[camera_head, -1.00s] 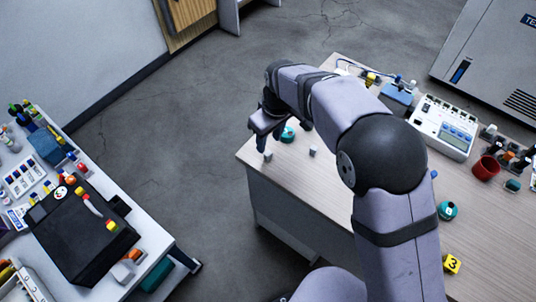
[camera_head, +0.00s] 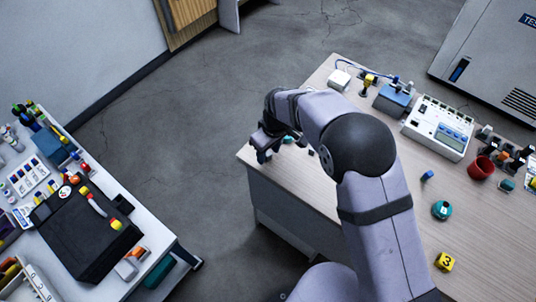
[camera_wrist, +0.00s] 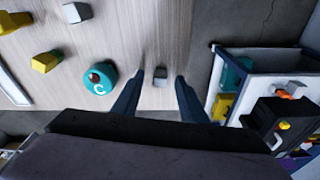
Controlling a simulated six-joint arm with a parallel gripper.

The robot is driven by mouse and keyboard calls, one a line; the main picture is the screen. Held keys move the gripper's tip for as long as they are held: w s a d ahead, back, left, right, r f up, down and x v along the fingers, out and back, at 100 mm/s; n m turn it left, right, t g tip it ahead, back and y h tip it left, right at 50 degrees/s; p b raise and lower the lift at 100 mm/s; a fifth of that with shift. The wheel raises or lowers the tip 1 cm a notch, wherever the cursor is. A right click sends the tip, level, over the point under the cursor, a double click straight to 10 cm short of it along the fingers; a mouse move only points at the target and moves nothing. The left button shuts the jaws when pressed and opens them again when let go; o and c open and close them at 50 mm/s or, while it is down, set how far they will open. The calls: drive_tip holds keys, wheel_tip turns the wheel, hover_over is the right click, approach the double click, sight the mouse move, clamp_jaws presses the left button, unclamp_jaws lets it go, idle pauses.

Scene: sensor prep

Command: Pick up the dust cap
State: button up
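My gripper (camera_wrist: 160,78) points down at the table near its left corner, fingers apart. In the wrist view a small grey block-like piece (camera_wrist: 160,84) lies on the wood between the two fingertips, with a gap on each side. I cannot tell for sure whether it is the dust cap. In the head view my gripper (camera_head: 268,148) is low over the table corner and mostly covers that spot. A teal round piece marked C (camera_wrist: 101,79) lies left of the fingers in the wrist view.
A second grey piece (camera_wrist: 76,12) and yellow pieces (camera_wrist: 46,62) lie on the table. A blue piece (camera_head: 427,176), a red cup (camera_head: 481,168) and a meter (camera_head: 438,127) are farther right. The table edge is close beside my gripper.

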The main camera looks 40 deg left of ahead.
sight(269, 154)
drive_tip(key=shift+c, duration=0.6)
clamp_jaws()
drive_tip(key=shift+r, duration=0.1)
wheel_tip(269, 154, up, 10)
drive_tip(key=b, duration=0.2)
